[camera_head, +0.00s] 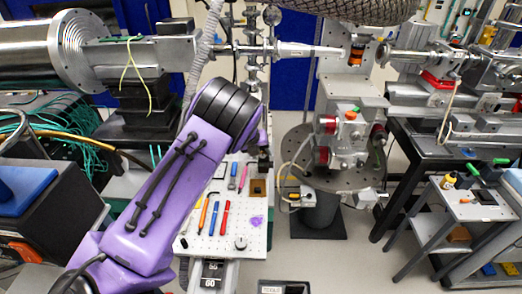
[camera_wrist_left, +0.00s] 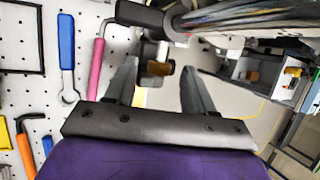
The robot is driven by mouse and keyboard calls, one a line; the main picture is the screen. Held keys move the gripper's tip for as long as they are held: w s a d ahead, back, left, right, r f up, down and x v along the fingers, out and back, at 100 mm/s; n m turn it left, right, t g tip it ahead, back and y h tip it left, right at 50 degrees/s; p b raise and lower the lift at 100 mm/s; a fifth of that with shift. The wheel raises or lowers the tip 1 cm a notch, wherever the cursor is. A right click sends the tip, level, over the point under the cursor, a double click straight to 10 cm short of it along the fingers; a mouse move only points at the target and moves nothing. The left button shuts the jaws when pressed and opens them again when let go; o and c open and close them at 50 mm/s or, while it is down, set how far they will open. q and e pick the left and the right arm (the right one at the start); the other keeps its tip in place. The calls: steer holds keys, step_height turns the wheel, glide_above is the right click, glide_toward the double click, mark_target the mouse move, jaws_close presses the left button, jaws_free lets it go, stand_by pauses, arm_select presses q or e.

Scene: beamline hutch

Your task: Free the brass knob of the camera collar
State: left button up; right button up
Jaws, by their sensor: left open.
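In the left wrist view, a small brass-coloured knob (camera_wrist_left: 160,68) shows between the two dark fingers of my left gripper (camera_wrist_left: 159,74). The fingers are open, one on each side of it; I cannot tell whether either touches it. Dark clamp-like parts (camera_wrist_left: 150,18), perhaps the camera collar, sit just above the knob, beside a bundle of cables (camera_wrist_left: 245,14). In the head view, my purple left arm ends at the left gripper (camera_head: 264,152), whose fingers are mostly hidden. The knob cannot be made out there. My right gripper is not in view.
A white pegboard (camera_head: 212,248) with pens and tools lies beside my left arm; a blue wrench (camera_wrist_left: 67,50) and pink hex key (camera_wrist_left: 97,60) show close by. A steel chamber stand (camera_head: 345,150) rises to the right. Floor (camera_head: 345,262) is clear in front of it.

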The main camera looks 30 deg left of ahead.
arm_select(q)
steer(key=shift+w+f, duration=0.35)
steer(key=shift+f, duration=0.15)
steer(key=shift+s+r, duration=0.3)
steer(key=shift+s, duration=0.1)
jaws_close()
steer(key=t+h+b, duration=0.1)
steer(key=b, duration=0.1)
steer(key=f+h+b, duration=0.1)
steer(key=b, duration=0.1)
steer(key=shift+s+a+f+n+t, duration=0.1)
steer(key=shift+a+n+t, duration=0.2)
steer(key=shift+t, duration=0.1)
steer(key=shift+h+b, duration=0.3)
steer(key=shift+h, duration=0.2)
steer(key=shift+r+t, duration=0.4)
jaws_free()
